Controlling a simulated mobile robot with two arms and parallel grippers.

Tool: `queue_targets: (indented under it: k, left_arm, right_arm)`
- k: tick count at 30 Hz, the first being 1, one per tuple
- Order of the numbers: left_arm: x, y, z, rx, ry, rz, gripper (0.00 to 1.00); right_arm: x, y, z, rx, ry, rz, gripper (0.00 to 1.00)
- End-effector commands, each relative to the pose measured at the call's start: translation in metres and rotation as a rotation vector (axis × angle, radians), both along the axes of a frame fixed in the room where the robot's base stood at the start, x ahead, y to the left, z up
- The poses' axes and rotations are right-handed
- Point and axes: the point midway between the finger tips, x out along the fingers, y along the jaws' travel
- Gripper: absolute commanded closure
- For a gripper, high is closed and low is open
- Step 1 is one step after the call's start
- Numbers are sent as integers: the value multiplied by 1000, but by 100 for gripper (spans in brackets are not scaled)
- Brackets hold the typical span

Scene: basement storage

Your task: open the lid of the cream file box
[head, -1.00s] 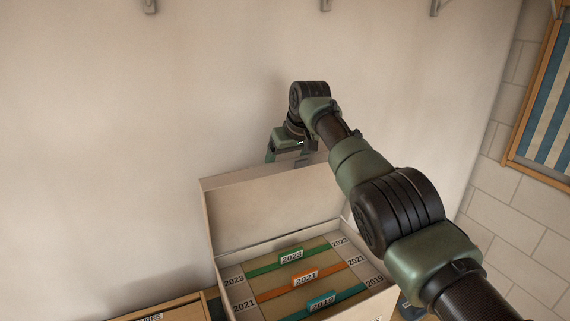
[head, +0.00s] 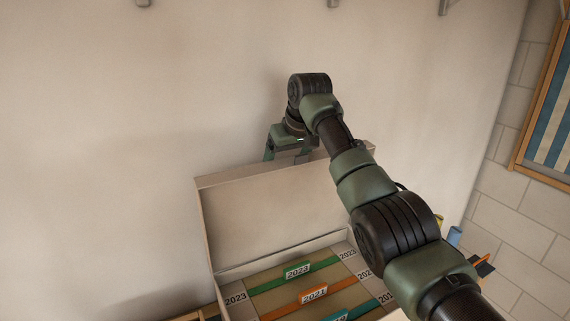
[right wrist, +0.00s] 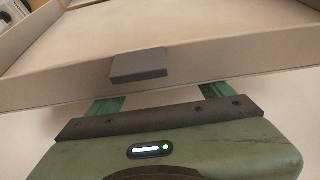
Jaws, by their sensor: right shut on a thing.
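The cream file box (head: 285,254) stands open below me in the head view. Its lid (head: 270,215) is raised at the back near the wall, and its inner face shows. My right gripper (head: 287,157) is at the lid's upper edge, partly hidden behind it. In the right wrist view the lid's edge (right wrist: 50,87) with a dark grey tab (right wrist: 140,65) crosses in front of the green fingers (right wrist: 160,97). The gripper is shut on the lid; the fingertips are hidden. My left gripper is not in view.
Inside the box are coloured, year-labelled dividers: green (head: 298,271), orange (head: 314,293) and teal. A plain wall (head: 100,130) rises close behind. A blue object (head: 455,236) stands to the right of my arm. A striped framed panel (head: 553,110) hangs at the right.

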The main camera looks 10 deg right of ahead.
Motion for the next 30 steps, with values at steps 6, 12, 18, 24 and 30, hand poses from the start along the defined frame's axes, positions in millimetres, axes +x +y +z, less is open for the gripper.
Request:
queue_targets:
  k: [6,12,18,24,30]
  left_arm:
    - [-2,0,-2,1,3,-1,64]
    - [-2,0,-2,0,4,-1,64]
    - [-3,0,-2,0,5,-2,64]
    - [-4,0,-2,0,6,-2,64]
    - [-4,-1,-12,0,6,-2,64]
  right_arm:
    - [0,1,-4,5,0,0,91]
    - [0,1,-3,5,0,0,91]
    - [-1,1,-4,5,2,1,0]
    - [-1,0,-2,3,1,0,0]
    - [-6,-2,9,3,-3,1,0]
